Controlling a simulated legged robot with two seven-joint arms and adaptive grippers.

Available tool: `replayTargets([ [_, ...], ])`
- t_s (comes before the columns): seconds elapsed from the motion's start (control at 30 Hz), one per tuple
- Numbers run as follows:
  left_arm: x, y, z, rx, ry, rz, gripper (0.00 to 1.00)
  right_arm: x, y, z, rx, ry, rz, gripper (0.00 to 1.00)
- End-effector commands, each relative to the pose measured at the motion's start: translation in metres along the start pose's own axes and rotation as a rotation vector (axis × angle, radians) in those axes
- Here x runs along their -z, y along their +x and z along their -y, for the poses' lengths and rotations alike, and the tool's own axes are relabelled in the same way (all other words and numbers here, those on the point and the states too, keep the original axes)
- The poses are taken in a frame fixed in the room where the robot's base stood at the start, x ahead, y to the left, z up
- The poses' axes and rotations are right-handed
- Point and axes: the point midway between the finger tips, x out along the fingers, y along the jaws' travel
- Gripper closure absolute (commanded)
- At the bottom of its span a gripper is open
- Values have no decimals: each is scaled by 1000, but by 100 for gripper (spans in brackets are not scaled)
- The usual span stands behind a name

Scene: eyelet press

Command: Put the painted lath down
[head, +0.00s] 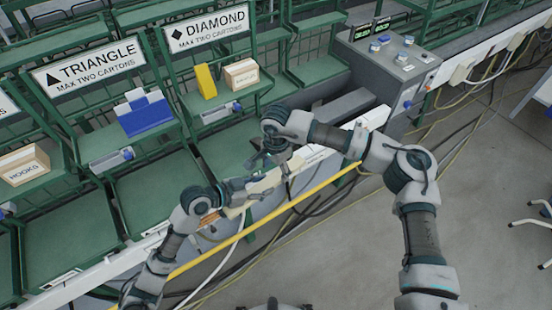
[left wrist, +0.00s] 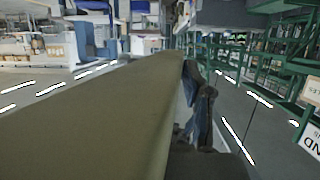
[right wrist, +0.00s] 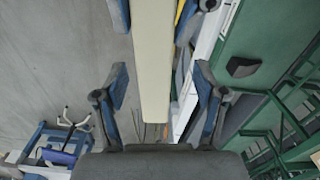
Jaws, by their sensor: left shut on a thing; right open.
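The painted lath (head: 264,183) is a pale cream bar in front of the green shelving in the head view. My left gripper (head: 236,191) is shut on it. In the left wrist view the lath (left wrist: 100,110) stretches away large, beside a blue-grey finger (left wrist: 196,105). My right gripper (head: 282,163) is open near the lath's other part. In the right wrist view the lath (right wrist: 152,60) runs between the right gripper's spread fingers (right wrist: 160,88), with gaps visible on both sides. The grippers hide parts of the lath in the head view.
Green shelves carry a blue bin (head: 146,117), a yellow block (head: 205,81) and cartons (head: 241,74). A grey control box (head: 392,70) stands at back right. A white rail (head: 100,276) and yellow bar (head: 300,200) run along the front. Cables lie on the floor.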

Motion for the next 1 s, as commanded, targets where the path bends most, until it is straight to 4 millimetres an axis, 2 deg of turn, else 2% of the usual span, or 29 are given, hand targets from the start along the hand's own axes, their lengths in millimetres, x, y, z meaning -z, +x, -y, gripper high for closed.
replayTargets([
  [0.13, 1, 0, -1, 0, 1, -1, 90, 1, 10, -1, -1, 0, 0, 29],
  [0.43, 1, 0, 0, 0, 1, -1, 90, 0, 12, 0, -1, 0, 0, 29],
  [0.7, 1, 0, -1, -3, 0, -3, 90, 0, 12, 0, 1, 0, 0, 97],
  [0.77, 1, 0, -2, -4, 1, -3, 89, 0, 12, 0, 2, 0, -1, 98],
  [0.8, 2, 0, -2, -5, 1, -4, 40, 0, 11, 1, 3, 0, 0, 98],
  [0.9, 2, 0, -2, -5, 1, -4, 19, 0, 11, 1, 3, 0, 0, 98],
  [1.0, 1, 0, -2, -4, 1, -3, 19, 0, 11, 0, 2, 0, 0, 98],
])
